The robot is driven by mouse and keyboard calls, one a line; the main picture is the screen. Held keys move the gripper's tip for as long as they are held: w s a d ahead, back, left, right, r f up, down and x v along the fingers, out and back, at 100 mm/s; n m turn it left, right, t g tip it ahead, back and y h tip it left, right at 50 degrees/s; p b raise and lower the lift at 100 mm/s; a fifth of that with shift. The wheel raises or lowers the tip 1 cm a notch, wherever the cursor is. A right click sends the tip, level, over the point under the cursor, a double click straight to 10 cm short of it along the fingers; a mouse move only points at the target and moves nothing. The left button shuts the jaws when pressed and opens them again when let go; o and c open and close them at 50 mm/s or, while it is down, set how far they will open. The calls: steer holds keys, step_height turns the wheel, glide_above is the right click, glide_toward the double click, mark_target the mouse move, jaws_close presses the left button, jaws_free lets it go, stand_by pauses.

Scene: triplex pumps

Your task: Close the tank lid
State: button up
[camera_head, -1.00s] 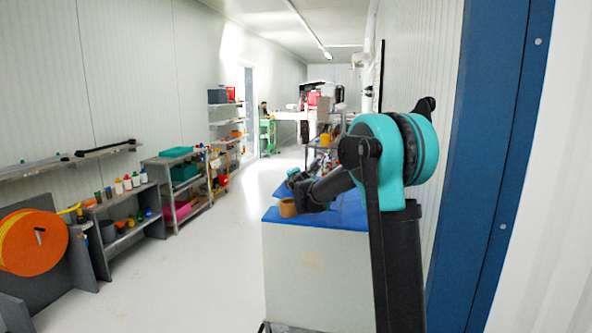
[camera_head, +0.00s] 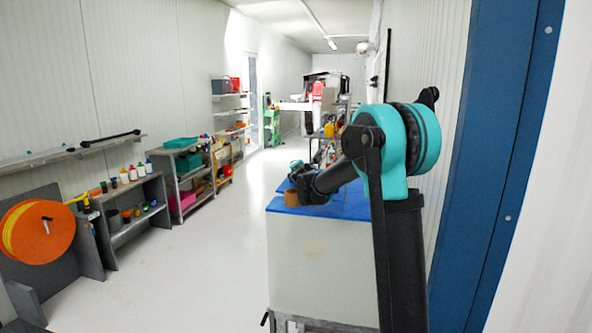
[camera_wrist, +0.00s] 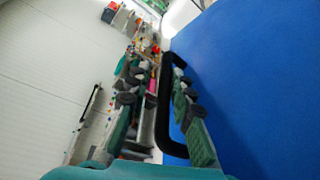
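A pale box-shaped tank (camera_head: 315,250) stands in the middle of the head view. Its flat blue top (camera_head: 349,207) faces up; I cannot tell from here whether it is fully down. In the wrist view a broad blue panel (camera_wrist: 255,85) fills the right side, with a black U-shaped handle (camera_wrist: 164,105) along its edge. My gripper (camera_wrist: 160,85) is open, one finger on each side of the handle bar, with gaps visible. In the head view my gripper (camera_head: 303,180) is low over the far left part of the blue top, partly hidden by my arm.
Shelves with bottles and bins (camera_head: 188,185) and an orange reel (camera_head: 38,232) line the left wall. The white floor (camera_head: 205,250) between is clear. A blue post (camera_head: 500,160) stands close on the right.

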steer(key=shift+s, duration=0.1)
steer(key=s, duration=0.4)
steer(key=s+r, duration=0.1)
steer(key=s, duration=0.2)
steer(key=s+d+r, duration=0.1)
steer(key=s, duration=0.3)
steer(key=shift+s, duration=0.3)
